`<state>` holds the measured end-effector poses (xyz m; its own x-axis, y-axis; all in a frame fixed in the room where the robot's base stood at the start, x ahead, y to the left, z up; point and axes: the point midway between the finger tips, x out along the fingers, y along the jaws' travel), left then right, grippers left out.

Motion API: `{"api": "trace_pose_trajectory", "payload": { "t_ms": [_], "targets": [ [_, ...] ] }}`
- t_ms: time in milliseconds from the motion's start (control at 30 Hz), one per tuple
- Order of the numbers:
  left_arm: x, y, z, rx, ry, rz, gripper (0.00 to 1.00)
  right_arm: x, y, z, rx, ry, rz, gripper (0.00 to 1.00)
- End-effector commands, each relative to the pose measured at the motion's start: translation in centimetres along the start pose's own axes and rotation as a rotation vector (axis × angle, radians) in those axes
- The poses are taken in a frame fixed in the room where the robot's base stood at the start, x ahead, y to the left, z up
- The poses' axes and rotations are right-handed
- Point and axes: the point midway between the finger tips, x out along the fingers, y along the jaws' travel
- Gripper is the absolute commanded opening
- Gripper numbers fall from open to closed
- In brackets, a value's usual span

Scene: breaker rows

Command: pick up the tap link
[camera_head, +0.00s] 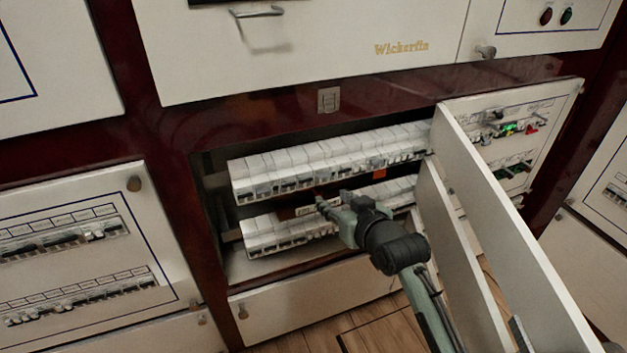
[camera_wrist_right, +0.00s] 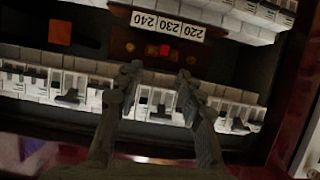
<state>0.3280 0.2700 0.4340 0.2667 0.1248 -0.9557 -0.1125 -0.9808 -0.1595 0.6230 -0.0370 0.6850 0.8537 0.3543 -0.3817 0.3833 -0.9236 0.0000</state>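A brown terminal block (camera_wrist_right: 192,53) with a white label strip reading 240, 230 and 220 shows in the right wrist view, upside down. A small red piece (camera_wrist_right: 165,50) sits at its middle between round brass-coloured studs; it looks like the tap link, but is too small to be sure. My right gripper (camera_wrist_right: 158,78) is open, its two fingers apart on either side below the red piece, with nothing between them. In the head view my right gripper (camera_head: 332,202) reaches into the open cabinet between the two breaker rows, partly covering the block. My left gripper is not in view.
White breaker rows lie above (camera_head: 330,160) and below (camera_head: 290,235) the block, close to the gripper. An orange-red square (camera_head: 379,172) is on the back panel to the right. The open cabinet door (camera_head: 500,230) stands right of my arm.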

Motion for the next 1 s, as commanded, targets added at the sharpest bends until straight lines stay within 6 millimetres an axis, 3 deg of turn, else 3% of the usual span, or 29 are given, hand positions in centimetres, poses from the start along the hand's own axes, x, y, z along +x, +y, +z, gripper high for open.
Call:
{"api": "trace_pose_trajectory", "payload": {
  "t_ms": [533, 867, 1000],
  "targets": [
    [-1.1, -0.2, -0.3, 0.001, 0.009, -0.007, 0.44, 6.8, -0.4, 0.5, 0.001, 0.0, 0.0, 0.38],
    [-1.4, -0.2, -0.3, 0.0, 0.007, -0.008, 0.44, 7.5, -0.4, 0.6, 0.0, -0.001, 0.001, 0.38],
    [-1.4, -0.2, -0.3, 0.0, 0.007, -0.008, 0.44, 7.5, -0.4, 0.6, 0.001, -0.001, 0.001, 0.21]
  ]
}}
